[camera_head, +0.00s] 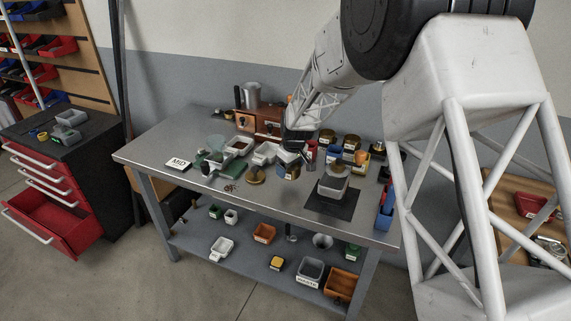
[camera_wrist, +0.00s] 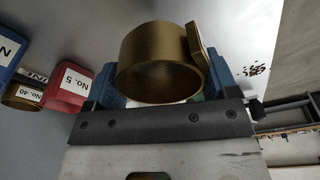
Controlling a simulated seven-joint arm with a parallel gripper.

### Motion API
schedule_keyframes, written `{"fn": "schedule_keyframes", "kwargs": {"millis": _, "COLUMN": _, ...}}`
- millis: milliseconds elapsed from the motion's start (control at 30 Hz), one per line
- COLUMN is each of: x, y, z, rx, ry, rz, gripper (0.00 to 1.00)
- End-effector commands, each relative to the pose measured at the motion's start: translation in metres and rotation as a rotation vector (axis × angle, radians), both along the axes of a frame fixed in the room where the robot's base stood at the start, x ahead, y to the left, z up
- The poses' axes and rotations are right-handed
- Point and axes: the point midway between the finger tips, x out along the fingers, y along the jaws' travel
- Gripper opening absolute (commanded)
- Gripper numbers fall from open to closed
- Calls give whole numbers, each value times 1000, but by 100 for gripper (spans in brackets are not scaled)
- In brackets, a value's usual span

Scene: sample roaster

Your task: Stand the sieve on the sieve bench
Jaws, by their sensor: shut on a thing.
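My gripper (camera_wrist: 160,88) is shut on a brass sieve (camera_wrist: 145,48), a short round ring with a fine mesh inside and a flat brass tab on its right side. The blue finger pads press it from both sides. In the head view my gripper (camera_head: 298,150) is over the back middle of the metal table, among small containers. A brass piece with a white label (camera_head: 289,172) shows just below it; I cannot tell whether this is the held sieve. I cannot pick out the sieve bench with certainty in either view.
The wrist view shows a red block marked No. 5 (camera_wrist: 68,85) and a brass ring marked No. 40 (camera_wrist: 22,94). On the metal table (camera_head: 150,150) stand a MID card (camera_head: 179,163), brass pots and a dark mat (camera_head: 318,204).

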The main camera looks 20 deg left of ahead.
Motion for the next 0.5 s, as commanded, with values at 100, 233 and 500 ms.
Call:
{"fn": "schedule_keyframes", "kwargs": {"millis": 100, "x": 13, "y": 9, "z": -2, "rx": -1, "ry": 1, "rz": 0, "gripper": 50}}
{"fn": "schedule_keyframes", "kwargs": {"millis": 233, "x": 27, "y": 19, "z": -3, "rx": 0, "ry": 0, "rz": 0, "gripper": 50}}
{"fn": "schedule_keyframes", "kwargs": {"millis": 500, "x": 53, "y": 36, "z": -6, "rx": -1, "ry": 1, "rz": 0, "gripper": 50}}
